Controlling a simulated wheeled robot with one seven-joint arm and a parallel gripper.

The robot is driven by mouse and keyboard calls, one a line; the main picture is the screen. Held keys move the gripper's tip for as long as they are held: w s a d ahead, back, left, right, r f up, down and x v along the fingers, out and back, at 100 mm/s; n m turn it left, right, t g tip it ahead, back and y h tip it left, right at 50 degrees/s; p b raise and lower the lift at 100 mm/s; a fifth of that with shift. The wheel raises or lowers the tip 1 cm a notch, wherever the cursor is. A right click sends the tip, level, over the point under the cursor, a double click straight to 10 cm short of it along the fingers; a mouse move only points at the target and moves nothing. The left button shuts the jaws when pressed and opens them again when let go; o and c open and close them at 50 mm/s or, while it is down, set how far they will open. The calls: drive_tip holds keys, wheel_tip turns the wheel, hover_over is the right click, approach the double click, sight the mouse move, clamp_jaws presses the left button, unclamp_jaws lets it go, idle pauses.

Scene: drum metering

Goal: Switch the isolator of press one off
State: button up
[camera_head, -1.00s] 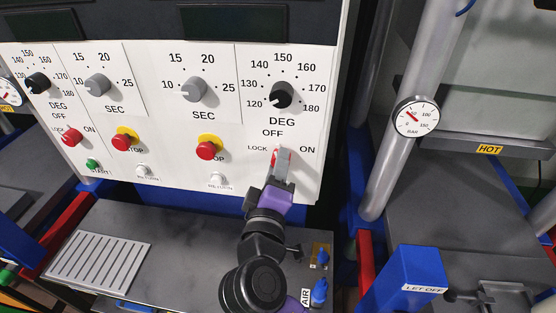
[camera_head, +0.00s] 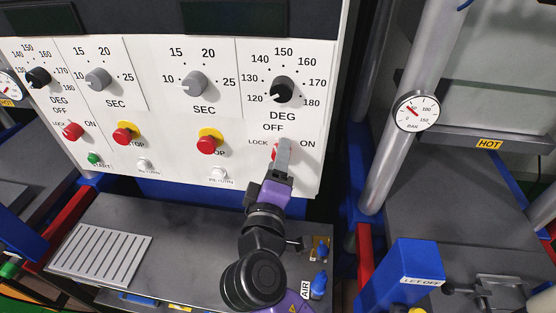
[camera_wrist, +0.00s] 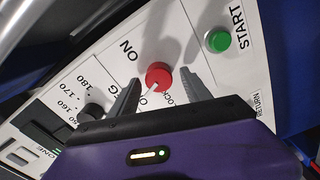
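The red isolator knob (camera_head: 275,153) sits on the right part of the white panel, among the words LOCK, OFF and ON, and is partly hidden by my gripper. My gripper (camera_head: 283,146) is in front of it. In the wrist view the red knob (camera_wrist: 158,75) shows between the two grey fingers of my gripper (camera_wrist: 160,90). The fingers are open, with a gap on both sides of the knob. A white mark on the knob points to the lower left in the wrist view; I cannot tell which word it meets. A plate reading ONE (camera_wrist: 48,152) shows there too.
A green START button (camera_wrist: 217,40) is close to the right finger. A second red isolator (camera_head: 73,131) is at the panel's left. Red stop buttons (camera_head: 209,144) on yellow and white RETURN buttons (camera_head: 218,174) are nearby. A dark bench (camera_head: 180,220) lies below.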

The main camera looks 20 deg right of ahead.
drive_tip(key=b+v, duration=0.2)
drive_tip(key=v, duration=0.5)
drive_tip(key=shift+s+a, duration=0.2)
drive_tip(key=shift+s, duration=0.15)
